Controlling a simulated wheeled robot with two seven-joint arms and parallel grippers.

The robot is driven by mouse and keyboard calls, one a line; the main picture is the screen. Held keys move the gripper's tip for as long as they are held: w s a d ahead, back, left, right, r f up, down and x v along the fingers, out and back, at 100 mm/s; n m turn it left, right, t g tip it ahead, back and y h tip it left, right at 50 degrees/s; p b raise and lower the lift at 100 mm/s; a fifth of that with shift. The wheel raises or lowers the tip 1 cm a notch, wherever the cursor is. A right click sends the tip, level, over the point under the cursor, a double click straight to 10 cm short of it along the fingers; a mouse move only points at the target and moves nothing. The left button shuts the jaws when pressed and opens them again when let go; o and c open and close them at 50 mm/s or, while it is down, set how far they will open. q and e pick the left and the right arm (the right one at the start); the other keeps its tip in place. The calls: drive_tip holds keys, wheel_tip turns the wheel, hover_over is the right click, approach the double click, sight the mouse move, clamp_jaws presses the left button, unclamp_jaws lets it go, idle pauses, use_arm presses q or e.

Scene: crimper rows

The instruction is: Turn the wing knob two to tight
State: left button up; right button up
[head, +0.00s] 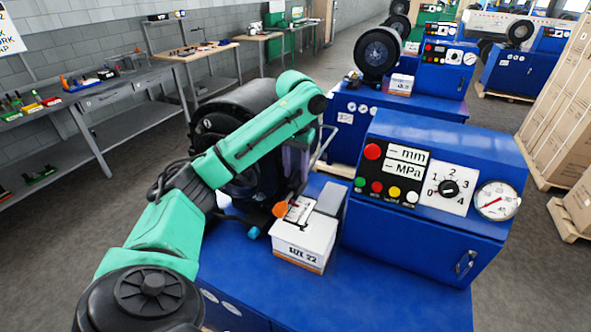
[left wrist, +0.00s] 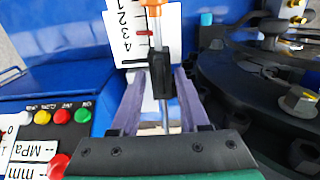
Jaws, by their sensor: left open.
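A black round knob (head: 449,188) sits on a white dial plate marked 0 to 4, on the sloped face of the near blue machine (head: 390,245). Its pointer is too small to read. My right gripper is out of view.
A round gauge (head: 497,200) is right of the dial, and coloured buttons (head: 385,189) are left of it. A large black crimper head (head: 240,120) stands behind my left arm. A white scale card (left wrist: 142,30) with a red mark lies beyond the fingers.

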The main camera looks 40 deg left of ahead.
use_arm(q)
drive_tip(key=c, duration=0.7)
clamp_jaws()
drive_tip(key=shift+m, duration=0.3)
drive_tip(key=m, duration=1.3)
drive_tip(key=shift+m, duration=2.2)
